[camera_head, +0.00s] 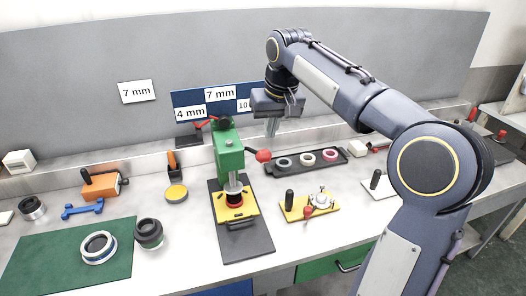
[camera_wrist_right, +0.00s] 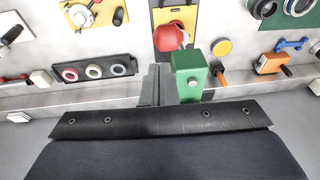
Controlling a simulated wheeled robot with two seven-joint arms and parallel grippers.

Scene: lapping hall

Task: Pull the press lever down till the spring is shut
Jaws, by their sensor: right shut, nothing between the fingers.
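The green press (camera_head: 229,158) stands on a dark plate on the bench and also shows in the wrist view (camera_wrist_right: 187,76). Its lever's red ball knob (camera_head: 263,156) sticks out to the right of the press head; the knob shows large in the wrist view (camera_wrist_right: 168,37). A pale plunger (camera_head: 233,188) reaches down over the yellow base (camera_head: 236,208) with a red ring; the spring's state is too small to tell. My right gripper (camera_head: 271,130) is shut and empty, pointing down above the knob, apart from it. In the wrist view its fingers (camera_wrist_right: 157,86) are beside the press head. My left gripper is not in view.
Right of the press are a black tray (camera_head: 330,167) with several rings and a yellow fixture (camera_head: 298,210). At left are a green mat (camera_head: 55,262), dark rings (camera_head: 149,233) and an orange block (camera_head: 104,187). Number signs (camera_head: 220,94) stand behind the press.

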